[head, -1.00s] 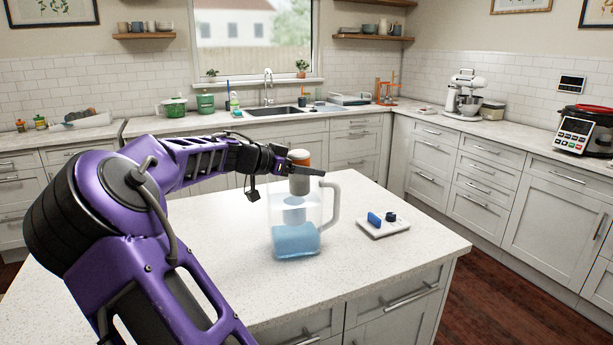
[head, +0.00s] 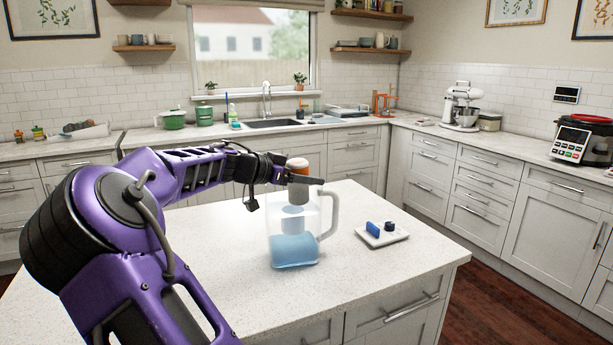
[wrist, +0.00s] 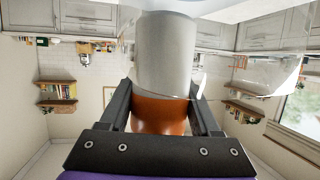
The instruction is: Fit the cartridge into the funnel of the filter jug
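The cartridge (head: 299,190) is a grey-white cylinder with an orange cap. My gripper (head: 300,176) is shut on it near the cap and holds it upright over the jug's top. In the wrist view the fingers stand on both sides of the orange part, and the cartridge's pale body (wrist: 165,55) shows beyond them. The clear filter jug (head: 294,249) stands on the island with blue water in it and its handle at right. A pale funnel (head: 293,219) shows inside the jug. The cartridge's lower end overlaps the jug's top; I cannot tell whether it is inside the funnel.
A white tray (head: 372,240) with a blue block (head: 373,229) and a small dark blue piece (head: 390,226) lies right of the jug. The island top (head: 215,265) is otherwise clear. Counters with a sink, mixer and cooker stand behind, well away.

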